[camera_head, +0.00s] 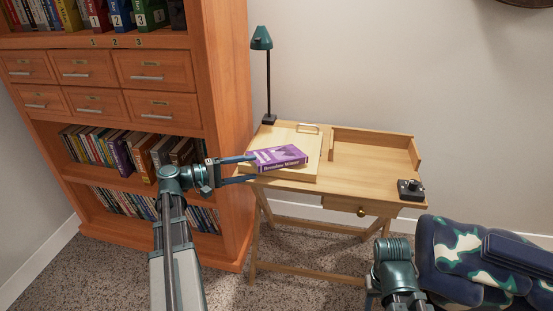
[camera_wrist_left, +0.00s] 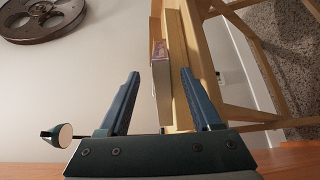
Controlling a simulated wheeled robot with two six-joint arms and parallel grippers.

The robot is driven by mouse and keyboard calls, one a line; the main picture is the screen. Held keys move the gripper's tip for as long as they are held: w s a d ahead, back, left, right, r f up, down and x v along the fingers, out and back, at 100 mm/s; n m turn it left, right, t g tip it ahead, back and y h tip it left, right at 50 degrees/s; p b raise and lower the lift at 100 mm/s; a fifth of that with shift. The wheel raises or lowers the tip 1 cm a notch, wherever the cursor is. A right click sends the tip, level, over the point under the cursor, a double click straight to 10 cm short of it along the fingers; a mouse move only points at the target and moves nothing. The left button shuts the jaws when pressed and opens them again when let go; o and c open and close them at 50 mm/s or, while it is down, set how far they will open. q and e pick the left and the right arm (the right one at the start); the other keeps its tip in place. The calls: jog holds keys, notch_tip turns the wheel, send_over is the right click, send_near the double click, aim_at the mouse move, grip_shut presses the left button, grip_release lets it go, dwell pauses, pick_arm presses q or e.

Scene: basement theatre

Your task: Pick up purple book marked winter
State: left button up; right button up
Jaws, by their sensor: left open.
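The purple book (camera_head: 278,158) lies flat on a raised wooden board on the desk, with white lettering on its spine that seems to end in "Winter". My left gripper (camera_head: 254,167) is open at the desk's left edge, its two blue fingers pointing right at the book's left end. In the left wrist view the book (camera_wrist_left: 161,82) shows end-on between the spread fingers (camera_wrist_left: 161,74), with gaps on both sides; it is not gripped. My right arm shows at the bottom right, but its gripper is not visible.
The wooden desk (camera_head: 370,167) carries a green lamp (camera_head: 262,42) at the back left and a small black device (camera_head: 410,189) at the right. An orange bookcase (camera_head: 228,110) stands close on the left. A camouflage seat (camera_head: 460,255) is at the lower right.

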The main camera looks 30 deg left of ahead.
aim_at(256, 168)
pick_arm(q)
jog(key=x, duration=0.3)
jog(key=shift+d+f, duration=0.1)
jog(key=shift+d, duration=0.15)
grip_shut()
